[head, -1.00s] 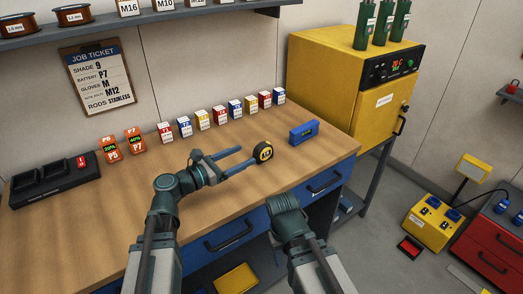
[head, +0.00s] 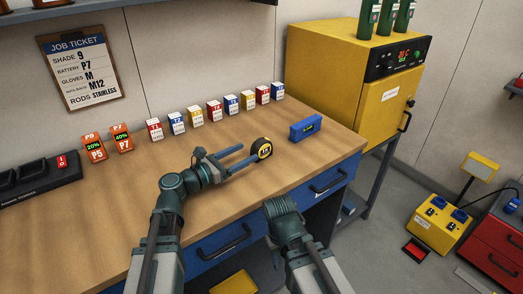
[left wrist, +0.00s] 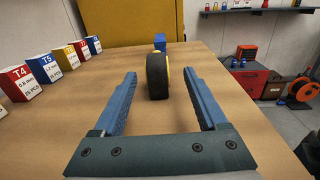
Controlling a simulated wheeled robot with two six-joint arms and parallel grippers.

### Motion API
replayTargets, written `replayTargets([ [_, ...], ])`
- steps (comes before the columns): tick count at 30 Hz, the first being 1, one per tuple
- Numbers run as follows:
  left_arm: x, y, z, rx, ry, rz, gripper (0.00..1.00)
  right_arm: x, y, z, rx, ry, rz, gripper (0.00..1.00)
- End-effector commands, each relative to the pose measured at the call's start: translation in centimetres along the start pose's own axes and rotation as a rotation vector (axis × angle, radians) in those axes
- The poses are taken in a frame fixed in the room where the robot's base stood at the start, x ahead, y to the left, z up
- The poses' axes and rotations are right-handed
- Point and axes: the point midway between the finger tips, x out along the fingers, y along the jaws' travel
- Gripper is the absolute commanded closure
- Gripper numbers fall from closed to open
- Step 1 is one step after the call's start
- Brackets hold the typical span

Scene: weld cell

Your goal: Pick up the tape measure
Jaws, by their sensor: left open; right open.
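The tape measure (head: 262,149), black with a yellow label, stands on the wooden bench (head: 120,215) near its front edge. In the left wrist view the tape measure (left wrist: 157,76) stands edge-on, just past the fingertips and roughly centred between them. My left gripper (head: 238,156) is open and empty, low over the bench, its blue fingers pointing at the tape measure; in the left wrist view the open left gripper (left wrist: 159,82) shows both fingers apart. My right arm ends at the bench's front edge (head: 281,207); its fingers are hidden from view.
A blue device (head: 305,128) with a display stands right of the tape measure. A row of small labelled boxes (head: 213,110) lines the back, with orange battery packs (head: 122,138) to the left. A yellow oven (head: 350,75) stands beyond the bench's right end.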

Motion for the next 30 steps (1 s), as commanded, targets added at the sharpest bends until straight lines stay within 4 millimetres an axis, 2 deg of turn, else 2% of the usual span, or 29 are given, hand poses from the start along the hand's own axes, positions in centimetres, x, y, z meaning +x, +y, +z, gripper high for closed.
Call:
replayTargets([
  [1,1.3,0.1,0.0,0.000,0.000,-0.004,0.25,0.0,0.0,0.0,0.000,0.000,0.000,0.50],
  [3,2.6,0.2,0.0,0.000,0.000,-0.003,0.25,0.0,0.0,0.0,0.000,0.000,0.000,0.50],
  [9,5.4,0.1,0.0,0.000,0.000,-0.002,0.25,0.0,0.0,0.0,0.000,0.000,0.000,0.50],
  [20,6.3,0.1,0.0,0.000,0.000,-0.001,0.25,0.0,0.0,0.0,0.000,0.000,0.000,0.50],
  [23,7.2,0.3,0.0,0.000,0.000,-0.002,0.25,0.0,0.0,0.0,0.000,0.000,0.000,0.50],
  [30,10.6,0.7,0.0,0.000,0.000,-0.002,0.25,0.0,0.0,0.0,0.000,0.000,0.000,0.50],
])
